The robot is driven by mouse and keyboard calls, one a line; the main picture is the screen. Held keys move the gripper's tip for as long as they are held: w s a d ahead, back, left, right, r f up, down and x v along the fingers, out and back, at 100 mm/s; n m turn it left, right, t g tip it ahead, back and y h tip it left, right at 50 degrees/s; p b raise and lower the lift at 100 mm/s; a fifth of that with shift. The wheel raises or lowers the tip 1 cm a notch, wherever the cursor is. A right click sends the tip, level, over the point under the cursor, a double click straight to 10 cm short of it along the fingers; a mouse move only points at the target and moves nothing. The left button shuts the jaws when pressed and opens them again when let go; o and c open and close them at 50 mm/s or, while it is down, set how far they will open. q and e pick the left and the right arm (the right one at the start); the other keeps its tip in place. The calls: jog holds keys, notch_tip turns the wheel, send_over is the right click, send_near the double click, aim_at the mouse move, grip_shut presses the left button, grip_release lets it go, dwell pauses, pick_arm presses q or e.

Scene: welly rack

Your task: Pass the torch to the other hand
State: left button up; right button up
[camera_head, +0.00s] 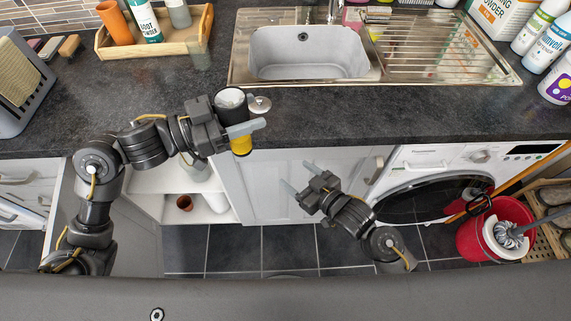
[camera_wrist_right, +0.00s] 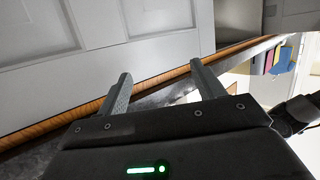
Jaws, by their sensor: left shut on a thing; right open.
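The torch (camera_head: 241,146), with a yellow lower body and a dark, pale-topped head, is held roughly upright in front of the worktop edge. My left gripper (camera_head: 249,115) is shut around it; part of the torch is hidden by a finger. My right gripper (camera_head: 297,176) is lower and to the right, in front of the white cupboard door. It is open and apart from the torch. In the right wrist view its two fingers (camera_wrist_right: 162,86) are spread with nothing between them, and the torch is not seen.
The dark worktop (camera_head: 150,95) holds a sink (camera_head: 308,52) and a wooden tray (camera_head: 187,48). An open cupboard (camera_head: 150,180) is below my left arm. A washing machine (camera_head: 440,165) and a red bucket (camera_head: 480,240) stand at the right.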

jog(key=s+a+r+n+y, duration=0.1)
jog(key=s+a+r+y, duration=0.15)
jog(key=r, duration=0.75)
jog(key=y, duration=0.2)
send_near(247, 142)
jog(key=shift+n, duration=0.4)
jog(key=x, duration=1.2)
